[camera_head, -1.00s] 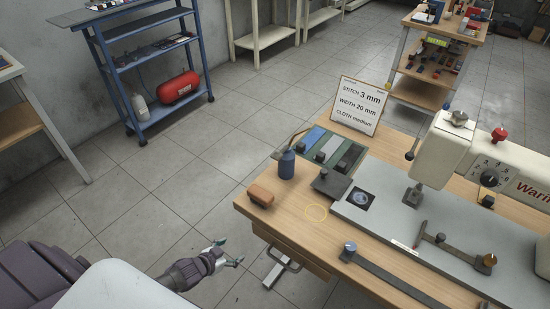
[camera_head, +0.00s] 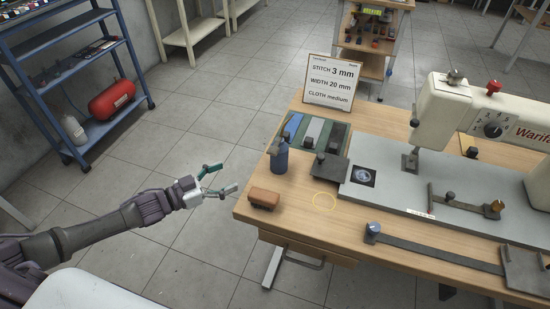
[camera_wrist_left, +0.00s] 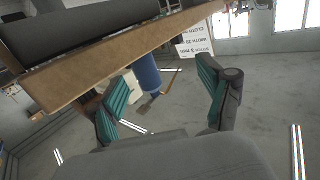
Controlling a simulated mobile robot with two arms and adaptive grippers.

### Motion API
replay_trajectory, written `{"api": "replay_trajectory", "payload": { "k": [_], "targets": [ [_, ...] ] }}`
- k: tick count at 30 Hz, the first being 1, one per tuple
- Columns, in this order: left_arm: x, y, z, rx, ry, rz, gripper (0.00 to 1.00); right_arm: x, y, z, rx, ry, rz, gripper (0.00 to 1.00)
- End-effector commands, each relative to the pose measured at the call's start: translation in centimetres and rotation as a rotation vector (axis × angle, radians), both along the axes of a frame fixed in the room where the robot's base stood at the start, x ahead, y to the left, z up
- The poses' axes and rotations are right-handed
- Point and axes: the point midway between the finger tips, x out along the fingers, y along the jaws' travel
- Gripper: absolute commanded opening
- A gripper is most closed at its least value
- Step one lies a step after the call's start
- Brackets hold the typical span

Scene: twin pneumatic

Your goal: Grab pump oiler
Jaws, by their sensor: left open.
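The pump oiler (camera_head: 279,158), a dark blue bottle with a grey top and spout, stands upright near the left edge of the wooden table (camera_head: 290,218). My left gripper (camera_head: 224,178) is open and empty, to the left of the table edge and apart from the oiler. In the left wrist view the blue oiler body (camera_wrist_left: 147,73) shows between the two open green-padded fingers (camera_wrist_left: 165,90), beyond their tips. My right gripper is in neither view.
A brown block (camera_head: 264,198) lies in front of the oiler. Behind it are a tray of pads (camera_head: 312,131) and a sign (camera_head: 333,83). The sewing machine (camera_head: 445,110) stands to the right.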

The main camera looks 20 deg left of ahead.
Motion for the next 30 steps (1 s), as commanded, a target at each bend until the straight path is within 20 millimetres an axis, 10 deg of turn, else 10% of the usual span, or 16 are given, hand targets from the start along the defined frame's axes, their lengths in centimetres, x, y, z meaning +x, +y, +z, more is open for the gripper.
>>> {"api": "replay_trajectory", "payload": {
  "k": [14,30],
  "targets": [
    [-1.4,-2.4,4.6,-0.077,-0.04,-0.147,0.79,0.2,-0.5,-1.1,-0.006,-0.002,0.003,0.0],
    [3.9,-8.1,4.7,-0.077,-0.04,-0.147,0.79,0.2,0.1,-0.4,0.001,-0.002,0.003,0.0]
  ]
}}
